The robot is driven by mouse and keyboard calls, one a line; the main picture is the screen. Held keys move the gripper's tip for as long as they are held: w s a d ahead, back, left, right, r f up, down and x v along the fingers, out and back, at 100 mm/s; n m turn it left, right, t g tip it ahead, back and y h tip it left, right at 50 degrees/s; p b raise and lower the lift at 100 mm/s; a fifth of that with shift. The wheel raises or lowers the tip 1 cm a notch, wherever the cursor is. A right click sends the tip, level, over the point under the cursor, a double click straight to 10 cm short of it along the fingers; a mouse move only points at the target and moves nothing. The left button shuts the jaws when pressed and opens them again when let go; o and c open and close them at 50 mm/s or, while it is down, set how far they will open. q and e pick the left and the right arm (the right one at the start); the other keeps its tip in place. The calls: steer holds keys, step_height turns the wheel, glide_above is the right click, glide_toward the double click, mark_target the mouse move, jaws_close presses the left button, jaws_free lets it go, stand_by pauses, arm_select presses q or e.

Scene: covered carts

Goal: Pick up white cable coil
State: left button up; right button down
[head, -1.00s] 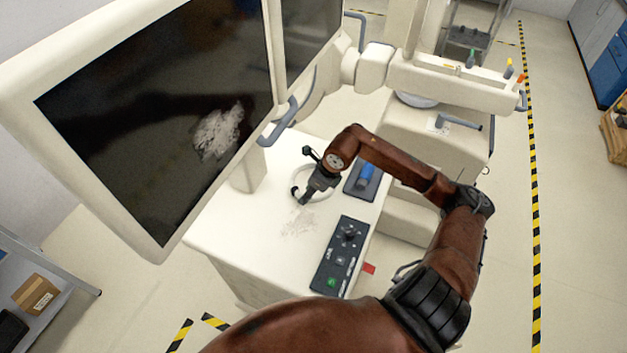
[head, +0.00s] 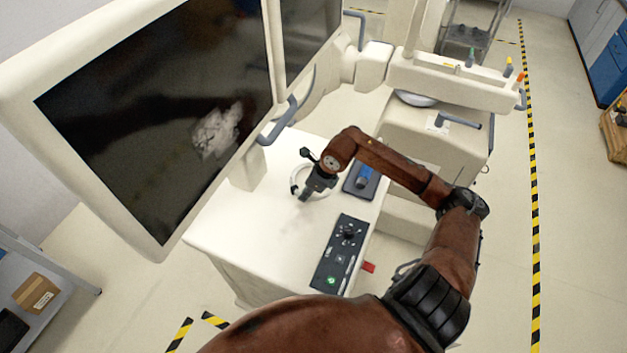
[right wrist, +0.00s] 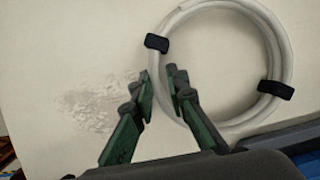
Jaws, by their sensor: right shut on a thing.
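The white cable coil (right wrist: 285,55) is a ring with black straps. It lies on the white cart top beside the screen and is partly covered by my gripper in the head view. My right gripper (head: 304,196) reaches down over the coil's near left side. In the right wrist view, its green fingers (right wrist: 158,74) are on either side of the left stretch of the ring, below one black strap, and are shut on it. I cannot see a clear gap between the coil and the cart top. My left gripper is not in view.
A large dark screen (head: 160,110) stands close to the left of the coil. A blue object on a dark tray (head: 358,190) lies just right of it, and a black control panel (head: 338,255) is nearer. The cart top (head: 235,225) is bare at front left.

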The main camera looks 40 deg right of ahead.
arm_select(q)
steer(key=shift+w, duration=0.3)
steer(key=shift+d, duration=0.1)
arm_select(e)
steer(key=shift+r, duration=0.15)
